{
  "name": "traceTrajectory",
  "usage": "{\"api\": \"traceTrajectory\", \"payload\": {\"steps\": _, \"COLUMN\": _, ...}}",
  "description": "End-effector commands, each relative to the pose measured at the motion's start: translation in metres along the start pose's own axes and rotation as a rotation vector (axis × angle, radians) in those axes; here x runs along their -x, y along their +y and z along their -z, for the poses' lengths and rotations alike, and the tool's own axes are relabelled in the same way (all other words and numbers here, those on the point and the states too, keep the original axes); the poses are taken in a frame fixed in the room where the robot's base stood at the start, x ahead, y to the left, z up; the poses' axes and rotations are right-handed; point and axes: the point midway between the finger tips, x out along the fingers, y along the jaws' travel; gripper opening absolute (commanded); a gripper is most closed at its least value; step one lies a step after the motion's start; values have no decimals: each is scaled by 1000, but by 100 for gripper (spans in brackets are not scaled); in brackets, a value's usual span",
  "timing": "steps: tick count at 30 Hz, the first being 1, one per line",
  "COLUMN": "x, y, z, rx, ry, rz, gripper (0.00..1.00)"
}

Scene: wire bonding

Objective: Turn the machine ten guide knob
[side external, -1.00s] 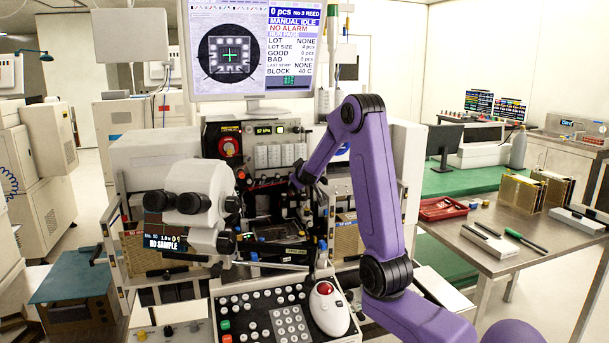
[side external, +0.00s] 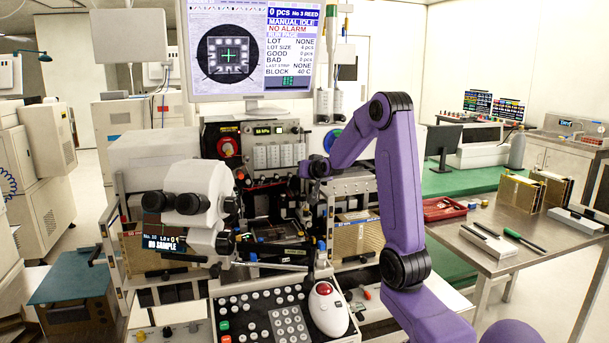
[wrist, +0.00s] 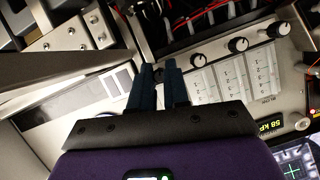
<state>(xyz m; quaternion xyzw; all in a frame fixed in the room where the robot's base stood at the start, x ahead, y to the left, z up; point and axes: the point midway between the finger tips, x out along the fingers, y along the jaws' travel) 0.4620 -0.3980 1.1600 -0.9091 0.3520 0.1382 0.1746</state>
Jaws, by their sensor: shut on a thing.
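My gripper (wrist: 158,72) shows in the wrist view with its two dark blue fingers close together, shut on a small knob at the left end of a row of knobs. The fingertips hide most of that knob. Three other black knobs (wrist: 237,45) with pale caps continue the row to the upper right, above white label panels. In the side external view my gripper (side external: 314,192) is small and dark at the machine's front, right of the panel with the gauges (side external: 275,140). Its fingertips cannot be made out there.
The microscope head (side external: 185,205) stands left of the gripper. The keypad console (side external: 275,320) with a trackball (side external: 327,305) lies in front. A monitor (side external: 250,45) stands above. Red wires (wrist: 205,15) run near the knobs. A steel table (side external: 480,250) is at right.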

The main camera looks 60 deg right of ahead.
Motion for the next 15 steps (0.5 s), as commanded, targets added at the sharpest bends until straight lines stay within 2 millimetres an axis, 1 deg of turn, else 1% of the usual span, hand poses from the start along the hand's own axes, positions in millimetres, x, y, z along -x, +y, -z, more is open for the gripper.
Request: {"api": "traceTrajectory", "payload": {"steps": 15, "x": 0, "y": 4, "z": -1, "rx": -427, "ry": 0, "rz": 176, "gripper": 0}}
